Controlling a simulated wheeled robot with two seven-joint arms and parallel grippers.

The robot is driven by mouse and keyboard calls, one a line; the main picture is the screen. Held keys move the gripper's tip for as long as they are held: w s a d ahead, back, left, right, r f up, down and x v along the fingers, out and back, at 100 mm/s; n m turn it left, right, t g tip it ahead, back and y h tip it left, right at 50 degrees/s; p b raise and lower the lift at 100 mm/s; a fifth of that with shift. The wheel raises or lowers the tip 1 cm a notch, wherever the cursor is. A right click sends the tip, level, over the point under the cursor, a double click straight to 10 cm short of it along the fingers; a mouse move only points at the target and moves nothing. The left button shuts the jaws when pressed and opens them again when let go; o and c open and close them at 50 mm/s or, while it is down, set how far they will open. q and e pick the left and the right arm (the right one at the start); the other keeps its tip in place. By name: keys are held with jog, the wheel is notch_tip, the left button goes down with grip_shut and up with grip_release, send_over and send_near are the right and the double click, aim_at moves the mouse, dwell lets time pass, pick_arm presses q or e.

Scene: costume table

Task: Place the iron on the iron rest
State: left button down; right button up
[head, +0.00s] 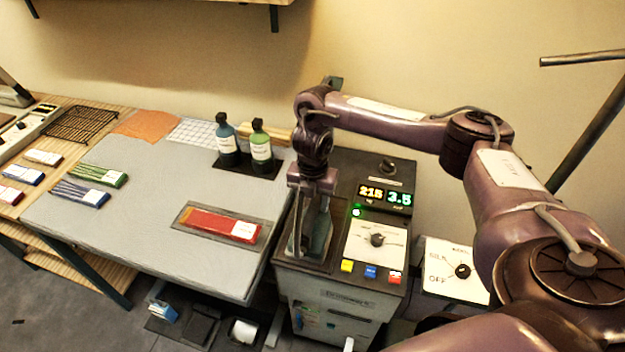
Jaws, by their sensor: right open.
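My right gripper (312,212) points down over the left side of the dark steam station (335,180). It is open. Between and below its fingers is a grey-green, iron-like body (321,238), which I take to be the iron. It stands on the left part of the station top, where the iron rest seems to be. The gripper hides much of the iron and the rest, so I cannot tell how fully the iron sits on it or whether the fingers touch it. My left gripper is out of view.
A padded grey table (150,225) holds a red cloth strip on a tray (187,238), a blue bottle (227,143), a green bottle (261,148) and fabric bundles (98,176). The station has lit displays (384,195) and a knob panel (375,240). A switch box (452,270) stands right.

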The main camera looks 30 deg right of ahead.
notch_tip(320, 180, up, 8)
jog(key=p, duration=0.1)
dwell(0.6)
